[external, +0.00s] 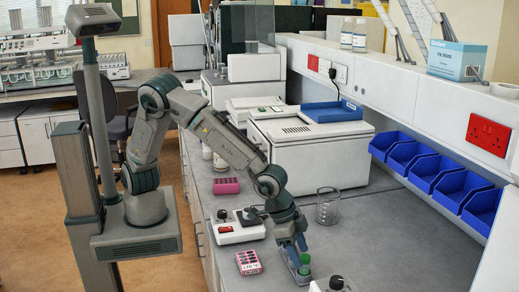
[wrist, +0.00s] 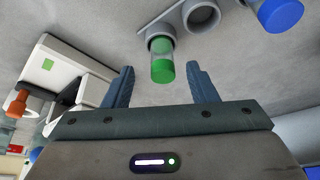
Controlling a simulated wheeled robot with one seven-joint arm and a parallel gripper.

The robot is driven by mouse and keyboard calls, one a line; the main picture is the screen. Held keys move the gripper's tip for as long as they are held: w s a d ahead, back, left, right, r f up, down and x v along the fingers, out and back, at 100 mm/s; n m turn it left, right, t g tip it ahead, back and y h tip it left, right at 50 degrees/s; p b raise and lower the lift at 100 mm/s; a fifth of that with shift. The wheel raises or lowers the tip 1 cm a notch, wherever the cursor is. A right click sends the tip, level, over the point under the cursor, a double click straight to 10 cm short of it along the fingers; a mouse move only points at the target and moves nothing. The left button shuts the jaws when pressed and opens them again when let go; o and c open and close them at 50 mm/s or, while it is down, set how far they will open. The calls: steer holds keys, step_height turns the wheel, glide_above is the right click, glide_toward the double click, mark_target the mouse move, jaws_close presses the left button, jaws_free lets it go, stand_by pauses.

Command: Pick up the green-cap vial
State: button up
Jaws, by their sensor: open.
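The green-cap vial (wrist: 162,68) sits in an end hole of a grey rack (wrist: 203,16) in the wrist view. In the external view its green top (external: 305,262) shows at the bench's front part. My gripper (wrist: 162,86) is open, with one blue finger to each side of the line to the green cap. In the external view my gripper (external: 293,248) points down close above the vial, and partly hides the rack. A blue-cap vial (wrist: 281,14) stands beyond an empty hole in the rack.
A glass beaker (external: 328,206) stands behind my gripper. A white device with a knob (external: 240,228) and a pink rack (external: 248,262) are to the left. Another device (external: 330,284) is at the front edge. The bench to the right is clear.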

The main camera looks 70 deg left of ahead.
mark_target(303, 256)
steer(key=shift+p+x, duration=0.4)
steer(key=shift+x, duration=1.7)
steer(key=shift+w+a, duration=0.1)
steer(key=shift+r, duration=0.1)
steer(key=c, duration=1.1)
steer(key=shift+o, duration=0.2)
steer(key=shift+r, duration=0.1)
